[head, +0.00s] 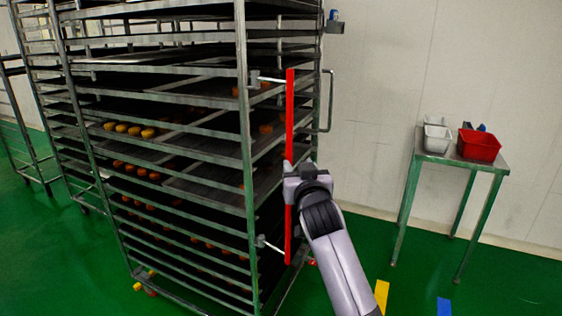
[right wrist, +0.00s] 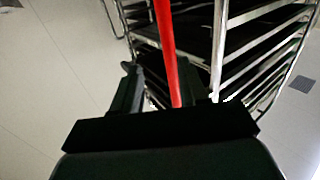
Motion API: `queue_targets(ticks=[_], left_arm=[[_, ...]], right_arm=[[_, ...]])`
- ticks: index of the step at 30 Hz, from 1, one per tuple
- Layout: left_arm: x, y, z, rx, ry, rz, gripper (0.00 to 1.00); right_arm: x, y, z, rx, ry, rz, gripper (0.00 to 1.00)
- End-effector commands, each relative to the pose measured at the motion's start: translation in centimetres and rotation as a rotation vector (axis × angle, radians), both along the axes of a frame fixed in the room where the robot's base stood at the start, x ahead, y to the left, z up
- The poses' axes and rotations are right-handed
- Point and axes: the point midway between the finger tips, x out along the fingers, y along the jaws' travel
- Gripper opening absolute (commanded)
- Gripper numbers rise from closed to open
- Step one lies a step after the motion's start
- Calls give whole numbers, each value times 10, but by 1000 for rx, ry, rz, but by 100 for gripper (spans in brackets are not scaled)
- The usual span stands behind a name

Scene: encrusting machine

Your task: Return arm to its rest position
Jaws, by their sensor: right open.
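My right arm comes up from the bottom of the head view, with its gripper (head: 288,168) at the red vertical bar (head: 290,110) on the front of the metal tray rack. In the right wrist view the open right gripper (right wrist: 170,90) has its two dark fingers on either side of the red bar (right wrist: 166,35). I cannot tell whether either finger touches the bar. My left gripper is not in either view.
The tall rack (head: 243,130) holds many dark trays with orange and yellow round pieces. A green-legged metal table (head: 462,164) at right carries a red bin (head: 479,146) and white bins (head: 437,136). Green floor between rack and table is mostly clear; a pale wall stands behind.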

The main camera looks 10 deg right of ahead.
Motion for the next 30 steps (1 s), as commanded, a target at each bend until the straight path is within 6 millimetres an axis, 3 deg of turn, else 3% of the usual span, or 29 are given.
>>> queue_targets(ticks=[5, 8, 11, 15, 21, 27, 30], left_arm=[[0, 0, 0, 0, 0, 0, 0], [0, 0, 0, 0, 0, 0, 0], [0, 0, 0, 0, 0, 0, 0], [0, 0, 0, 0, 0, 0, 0], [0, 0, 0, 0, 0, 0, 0], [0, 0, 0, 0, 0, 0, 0], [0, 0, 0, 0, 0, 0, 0]], right_arm=[[-6, -2, -20, -6, 26, 5, 43], [-22, -6, -58, -15, 72, 18, 43], [-48, -9, -108, -29, 137, 40, 43], [-93, -12, -174, -44, 229, 80, 43], [-172, -13, -252, -57, 360, 144, 43], [-262, -10, -309, -55, 489, 216, 43], [-304, -7, -327, -48, 545, 252, 43]])
